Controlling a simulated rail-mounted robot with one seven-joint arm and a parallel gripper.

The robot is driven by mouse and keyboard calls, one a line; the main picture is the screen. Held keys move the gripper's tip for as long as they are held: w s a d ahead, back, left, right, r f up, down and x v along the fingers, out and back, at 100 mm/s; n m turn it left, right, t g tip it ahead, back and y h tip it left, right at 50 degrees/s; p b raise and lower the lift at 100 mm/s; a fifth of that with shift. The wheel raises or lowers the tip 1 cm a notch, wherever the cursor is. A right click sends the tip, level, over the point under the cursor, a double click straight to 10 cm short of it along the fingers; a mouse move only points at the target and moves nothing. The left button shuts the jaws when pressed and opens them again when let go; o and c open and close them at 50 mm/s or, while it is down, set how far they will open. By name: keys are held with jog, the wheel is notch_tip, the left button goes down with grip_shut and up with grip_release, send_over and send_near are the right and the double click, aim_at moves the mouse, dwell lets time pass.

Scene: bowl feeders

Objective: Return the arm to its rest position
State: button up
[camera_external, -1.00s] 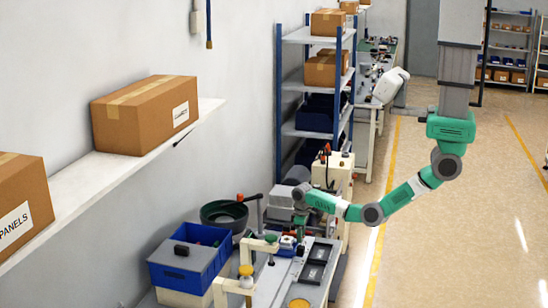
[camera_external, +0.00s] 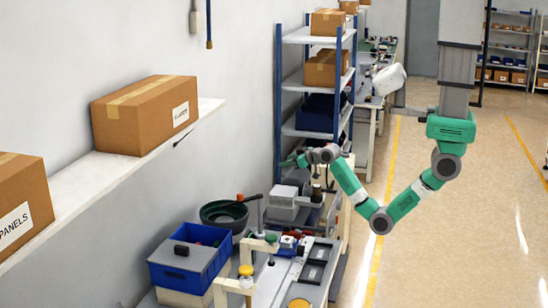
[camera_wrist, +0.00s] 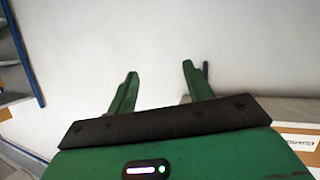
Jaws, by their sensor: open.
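My arm shows in the external view, its green links bent in a low V with the elbow over the floor. My gripper (camera_external: 285,163) is raised above the bench and points left toward the wall, in front of the blue-framed rack. In the wrist view its two green fingers (camera_wrist: 160,70) are spread apart. Only pale wall shows between them, so my gripper is open and empty. In the external view the fingers are small and hard to make out.
The bench below holds a dark green bowl (camera_external: 224,215), a blue bin (camera_external: 171,276) and a grey-topped unit (camera_external: 285,196). The blue-framed rack (camera_external: 336,90) stands close behind my gripper. A wall shelf (camera_external: 85,185) holds cardboard boxes. The floor at right is clear.

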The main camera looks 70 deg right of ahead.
jog(key=s+a+r+t+y, duration=0.1)
jog(key=s+a+r+t, duration=0.25)
jog(key=s+r, duration=0.45)
jog(key=s+a+r+n+t+y, duration=0.1)
jog(key=s+a+r+t, duration=0.25)
jog(key=s+r, duration=0.45)
jog(key=s+a+r+t+y, duration=0.1)
jog(key=s+a+r+t, duration=0.4)
jog(key=r, duration=0.6)
notch_tip(320, 180, up, 21)
jog(key=d+p, duration=0.2)
jog(key=p, duration=1.9)
jog(key=shift+s+g+y, duration=0.25)
jog(key=shift+g+y, duration=0.05)
